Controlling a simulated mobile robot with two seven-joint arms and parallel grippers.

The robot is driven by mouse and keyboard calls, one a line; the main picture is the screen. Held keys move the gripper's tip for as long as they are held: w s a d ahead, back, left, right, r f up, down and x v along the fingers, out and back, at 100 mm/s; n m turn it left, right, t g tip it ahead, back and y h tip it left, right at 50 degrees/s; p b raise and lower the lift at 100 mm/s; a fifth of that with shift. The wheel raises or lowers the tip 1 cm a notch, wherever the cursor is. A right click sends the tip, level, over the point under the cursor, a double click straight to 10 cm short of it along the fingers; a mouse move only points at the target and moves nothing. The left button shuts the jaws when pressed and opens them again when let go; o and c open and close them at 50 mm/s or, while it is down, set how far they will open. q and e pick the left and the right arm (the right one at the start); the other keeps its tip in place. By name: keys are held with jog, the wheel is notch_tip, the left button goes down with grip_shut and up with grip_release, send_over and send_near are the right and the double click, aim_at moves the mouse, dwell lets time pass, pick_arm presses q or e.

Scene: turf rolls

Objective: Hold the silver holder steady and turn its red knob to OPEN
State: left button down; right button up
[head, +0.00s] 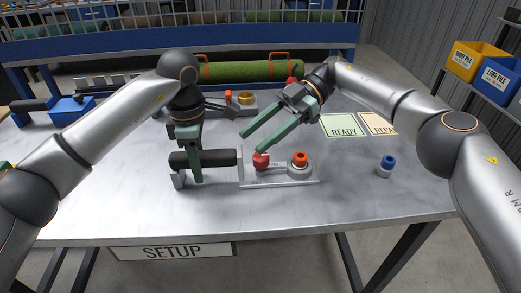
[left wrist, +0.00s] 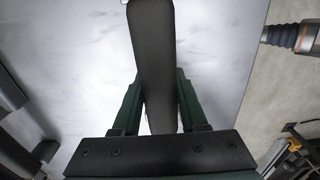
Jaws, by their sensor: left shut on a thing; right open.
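The silver holder (head: 280,181) lies near the front middle of the table in the head view. A red knob (head: 260,161) stands near its left end plate, and an orange-red knob on a grey base (head: 299,161) stands to the right. A thick black bar (head: 222,157) extends left from the end plate. My left gripper (head: 197,180) is shut on this bar from above; the left wrist view shows the bar (left wrist: 153,50) between its green fingers. My right gripper (head: 252,143) is open and empty, its fingertips just above and beside the red knob. No OPEN marking is readable.
A blue-topped knob (head: 388,162) stands at right. READY (head: 343,125) and REPAIR-like cards lie behind it. A second fixture with a yellow ring (head: 246,99), a green roll (head: 250,71) and a blue block (head: 72,109) are further back. The front table strip is clear.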

jog(key=shift+r, duration=2.2)
jog(key=shift+o, duration=1.3)
jog(key=shift+s+a+f, duration=0.1)
jog(key=shift+s+f, duration=0.05)
jog(key=shift+s, duration=0.05)
jog(key=s+f+n+h, duration=0.1)
jog(key=n, duration=0.1)
jog(key=s+f+n+h, duration=0.1)
jog(key=s+n+h, duration=0.1)
jog(key=s+f+n+g+h, duration=0.1)
jog(key=s, duration=0.1)
jog(key=shift+s+a+f+n+h, duration=0.1)
jog(key=shift+s+a+n+h, duration=0.1)
jog(key=shift+n+h, duration=0.15)
jog(key=n+t+h, duration=0.5)
jog(key=n+t, duration=0.7)
send_near(262, 157)
jog(key=x, duration=0.9)
jog(key=shift+w+a, duration=0.1)
jog(key=shift+w, duration=0.1)
jog(key=shift+c, duration=0.3)
